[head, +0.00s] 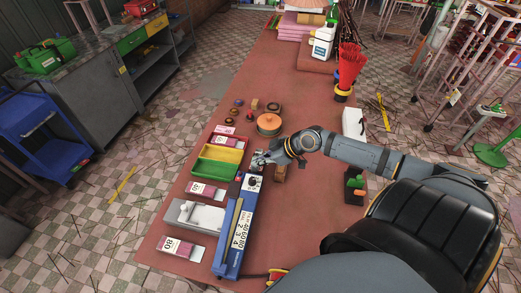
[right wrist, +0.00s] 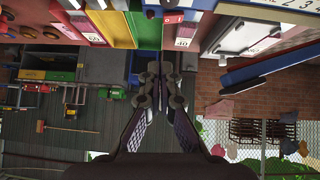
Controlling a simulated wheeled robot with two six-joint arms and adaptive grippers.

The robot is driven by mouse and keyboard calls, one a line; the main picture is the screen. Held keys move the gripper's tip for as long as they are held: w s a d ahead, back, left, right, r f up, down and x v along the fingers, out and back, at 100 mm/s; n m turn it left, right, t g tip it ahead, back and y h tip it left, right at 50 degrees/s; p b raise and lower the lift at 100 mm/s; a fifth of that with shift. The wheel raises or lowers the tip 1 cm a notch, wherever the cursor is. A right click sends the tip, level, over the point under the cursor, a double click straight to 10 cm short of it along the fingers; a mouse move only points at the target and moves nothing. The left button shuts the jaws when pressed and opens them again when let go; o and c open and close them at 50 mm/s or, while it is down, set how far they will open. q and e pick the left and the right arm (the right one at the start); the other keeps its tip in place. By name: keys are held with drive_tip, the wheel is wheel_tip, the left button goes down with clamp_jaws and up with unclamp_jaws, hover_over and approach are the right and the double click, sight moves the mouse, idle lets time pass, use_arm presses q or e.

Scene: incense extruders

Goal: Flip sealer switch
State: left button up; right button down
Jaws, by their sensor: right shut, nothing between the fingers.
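The sealer (head: 235,235) is a long blue device with a pale numbered panel, lying lengthwise on the red-brown table. A dark knob (head: 253,181) shows near its far end. My right gripper (head: 258,160) is at that far end, with its fingers shut and nothing between them. I cannot tell from the head view whether it touches the sealer. In the right wrist view the shut fingertips (right wrist: 163,84) are at the middle, with a small red part (right wrist: 173,18), possibly the switch, beyond them at the top edge. My left gripper is not in view.
Yellow and green trays (head: 212,169) lie left of the sealer's far end. An orange round piece (head: 269,123) stands beyond my gripper. A brown block (head: 280,173) is close to its right.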

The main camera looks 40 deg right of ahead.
drive_tip(key=shift+s+d+r, duration=0.25)
drive_tip(key=shift+r, duration=0.1)
drive_tip(key=a, duration=0.1)
drive_tip(key=s+a, duration=0.1)
drive_tip(key=s+a+t+h, duration=0.1)
drive_tip(key=shift+r+n, duration=0.25)
drive_tip(key=shift+n, duration=0.15)
